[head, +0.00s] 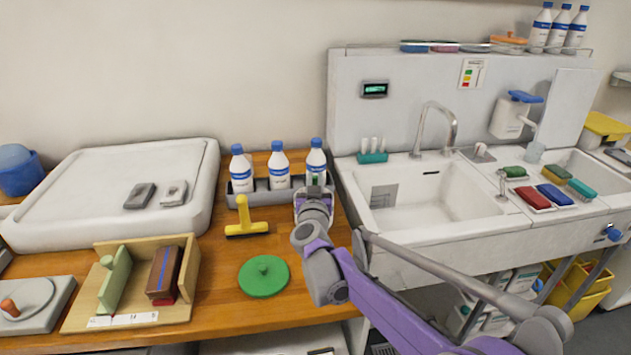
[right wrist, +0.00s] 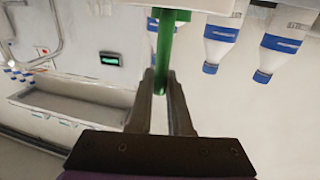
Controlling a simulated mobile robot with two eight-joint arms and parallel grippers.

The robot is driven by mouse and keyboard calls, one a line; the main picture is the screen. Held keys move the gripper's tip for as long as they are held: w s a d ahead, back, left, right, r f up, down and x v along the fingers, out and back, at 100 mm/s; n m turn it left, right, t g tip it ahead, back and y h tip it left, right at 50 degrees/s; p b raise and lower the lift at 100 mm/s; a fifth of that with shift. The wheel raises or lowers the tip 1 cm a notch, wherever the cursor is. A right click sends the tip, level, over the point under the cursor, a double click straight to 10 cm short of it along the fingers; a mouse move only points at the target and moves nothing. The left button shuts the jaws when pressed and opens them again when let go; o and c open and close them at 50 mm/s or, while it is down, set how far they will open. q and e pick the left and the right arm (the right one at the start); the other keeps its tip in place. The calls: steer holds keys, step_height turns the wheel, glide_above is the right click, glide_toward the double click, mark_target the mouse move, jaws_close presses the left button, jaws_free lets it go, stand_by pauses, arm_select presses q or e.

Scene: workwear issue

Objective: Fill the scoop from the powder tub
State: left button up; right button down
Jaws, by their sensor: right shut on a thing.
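My right gripper (head: 314,192) is at the right end of the grey bottle rack, in front of the rightmost bottle. In the right wrist view its two dark fingers (right wrist: 160,82) are shut on a slim green handle (right wrist: 165,50), which I take as the scoop's. The handle's far end widens at the picture's top edge, and I cannot see a bowl or any powder in it. In the head view only a small green bit shows at the gripper. No open powder tub is clearly recognisable. A round green lid with a knob (head: 263,275) lies on the wooden counter. My left gripper is not in view.
White bottles with blue caps (head: 279,168) stand in the grey rack (head: 262,194). A yellow squeegee-like tool (head: 245,220), a wooden box (head: 130,318) and a white tray (head: 90,190) are to the left. A white sink (head: 430,205) is to the right.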

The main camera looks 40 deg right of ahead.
steer(key=shift+r+p, duration=1.75)
steer(key=shift+r, duration=1.5)
steer(key=shift+f, duration=0.1)
